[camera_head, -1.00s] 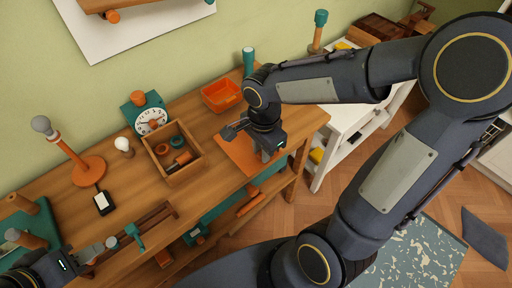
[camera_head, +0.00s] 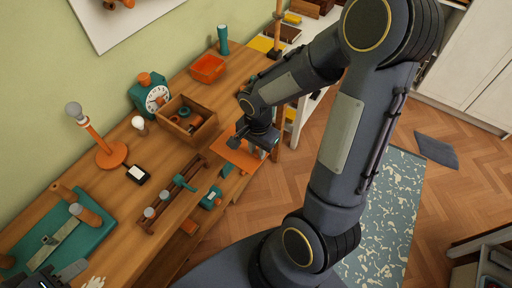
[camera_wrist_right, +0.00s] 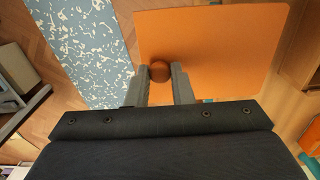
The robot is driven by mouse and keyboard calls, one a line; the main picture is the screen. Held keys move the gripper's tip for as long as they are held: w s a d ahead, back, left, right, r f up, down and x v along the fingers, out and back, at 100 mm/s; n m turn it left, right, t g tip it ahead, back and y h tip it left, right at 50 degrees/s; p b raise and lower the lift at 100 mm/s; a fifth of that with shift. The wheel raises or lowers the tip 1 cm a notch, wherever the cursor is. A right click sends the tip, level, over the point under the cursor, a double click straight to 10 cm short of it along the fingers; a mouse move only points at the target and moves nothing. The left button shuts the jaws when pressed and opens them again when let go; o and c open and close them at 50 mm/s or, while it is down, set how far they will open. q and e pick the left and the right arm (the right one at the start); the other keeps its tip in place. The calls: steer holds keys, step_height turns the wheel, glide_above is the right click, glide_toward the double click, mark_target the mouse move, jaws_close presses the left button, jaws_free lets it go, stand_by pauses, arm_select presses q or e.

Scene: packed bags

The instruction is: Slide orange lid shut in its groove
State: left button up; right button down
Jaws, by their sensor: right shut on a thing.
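The orange lid (camera_head: 240,157) is a flat panel at the table's front edge, in front and to the right of the open wooden box (camera_head: 205,133). In the right wrist view the lid (camera_wrist_right: 215,40) spreads ahead of the fingers. My right gripper (camera_head: 243,138) is shut on the lid's round brown knob (camera_wrist_right: 160,71). The lid is apart from the box in the head view. I cannot tell whether it touches the table. The box holds several small round parts. My left gripper (camera_head: 65,275) is partly visible at the bottom left; its fingers are not clear.
An orange tray (camera_head: 208,68) and a teal clock (camera_head: 150,95) stand behind the box. An orange lamp stand (camera_head: 108,152), a black-and-white device (camera_head: 138,174) and a wooden rack (camera_head: 170,195) are to the left. Floor and a patterned rug (camera_head: 385,220) lie beyond the table.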

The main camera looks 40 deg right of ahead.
mark_target(241, 148)
steer(key=shift+w+a+b, duration=0.15)
steer(key=shift+w+a, duration=0.2)
steer(key=shift+w, duration=0.55)
steer(key=shift+w+a+b, duration=0.15)
steer(key=shift+w+a, duration=0.2)
steer(key=shift+w, duration=0.6)
steer(key=shift+w+a+b, duration=0.15)
steer(key=shift+w+a, duration=0.2)
steer(key=shift+w, duration=0.55)
steer(key=shift+b, duration=0.45)
steer(key=shift+w+a+r, duration=0.1)
steer(key=shift+w+a, duration=0.2)
steer(key=shift+w, duration=0.45)
steer(key=shift+w+a, duration=0.25)
steer(key=shift+w, duration=0.5)
steer(key=shift+s+d, duration=0.15)
steer(key=shift+s, duration=0.15)
stand_by(0.3)
steer(key=shift+b, duration=0.35)
stand_by(1.2)
steer(key=shift+w, duration=0.3)
